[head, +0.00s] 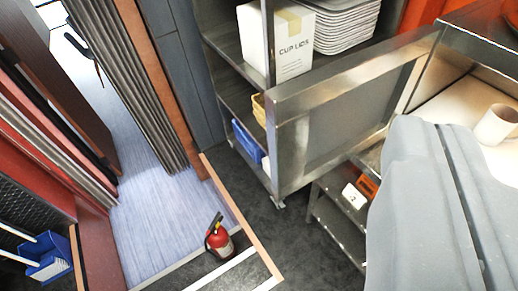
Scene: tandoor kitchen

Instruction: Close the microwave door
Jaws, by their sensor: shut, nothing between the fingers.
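The microwave (480,44) is a stainless steel box at the right, cut off by the picture's edge. Its door (345,115) stands wide open, swung out to the left of the opening, with its grey panel and metal frame showing. A white cylindrical object (496,124) lies at the pale opening. My gripper (437,124), large and grey at the lower right, is shut and empty. It appears in front of the opening, to the right of the door and apart from it. It hides part of the microwave's lower front.
A metal shelf rack (228,40) behind the door holds a cup-lids box (294,46), stacked white trays (343,26) and a blue bin (247,141). A low shelf (338,222) stands below the door. A red fire extinguisher (219,240) stands on the floor. Dark floor is clear between them.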

